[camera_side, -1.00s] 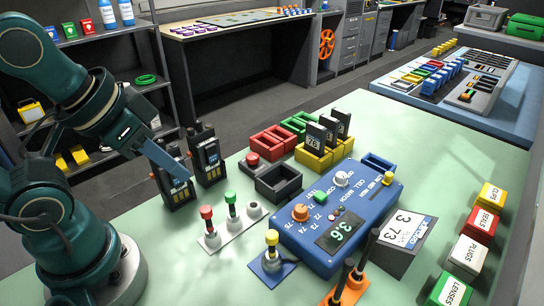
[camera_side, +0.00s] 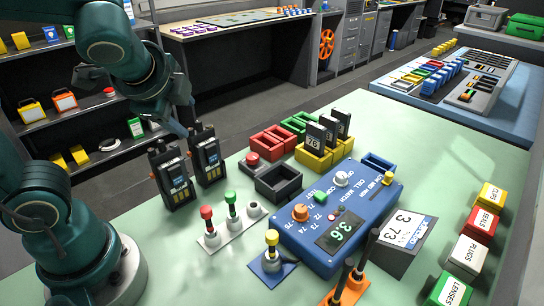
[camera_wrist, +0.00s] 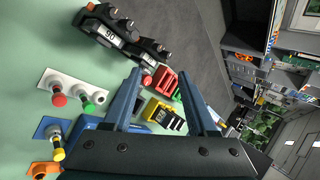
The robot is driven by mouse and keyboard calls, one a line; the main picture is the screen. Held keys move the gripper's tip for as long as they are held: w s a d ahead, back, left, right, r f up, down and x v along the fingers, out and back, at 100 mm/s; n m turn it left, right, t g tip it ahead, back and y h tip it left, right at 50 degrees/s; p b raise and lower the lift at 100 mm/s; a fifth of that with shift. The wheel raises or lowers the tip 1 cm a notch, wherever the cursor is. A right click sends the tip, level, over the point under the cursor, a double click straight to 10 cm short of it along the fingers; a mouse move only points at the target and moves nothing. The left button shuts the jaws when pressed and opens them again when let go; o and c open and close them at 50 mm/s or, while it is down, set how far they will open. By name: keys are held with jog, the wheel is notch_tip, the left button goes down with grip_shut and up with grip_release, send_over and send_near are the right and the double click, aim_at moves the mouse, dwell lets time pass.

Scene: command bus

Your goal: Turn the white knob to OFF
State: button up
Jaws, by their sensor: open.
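The white knob (camera_side: 341,179) stands on the upper face of a blue box (camera_side: 300,246) marked CELL MATCH, in the side view. An orange knob (camera_side: 300,212) and a lit display (camera_side: 341,233) are on the same box. My gripper (camera_side: 178,129) is high at the left, well apart from the knob, with a blue finger partly showing behind my arm. In the wrist view my gripper (camera_wrist: 161,70) has its two blue fingers spread, with nothing held between them. I cannot make out the white knob in the wrist view; my gripper body covers much of that area.
Two black radios (camera_side: 172,178) stand upright left of the box. Red (camera_side: 207,222) and green (camera_side: 231,204) plungers, a black tray (camera_side: 278,184) and yellow bins (camera_side: 314,158) are near it. Labelled blocks (camera_side: 480,222) line the right edge.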

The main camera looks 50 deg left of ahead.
jog(key=w+d+m+t+y, duration=0.2)
jog(key=w+m, duration=0.6)
jog(key=w, duration=0.1)
jog(key=m+t+h, duration=0.4)
jog(key=m+t, duration=0.1)
jog(key=m, duration=1)
send_near(341, 176)
jog(key=x, duration=0.3)
jog(key=shift+w+f, duration=0.2)
jog(key=shift+x, duration=2.4)
jog(key=shift+r, duration=0.15)
grip_shut()
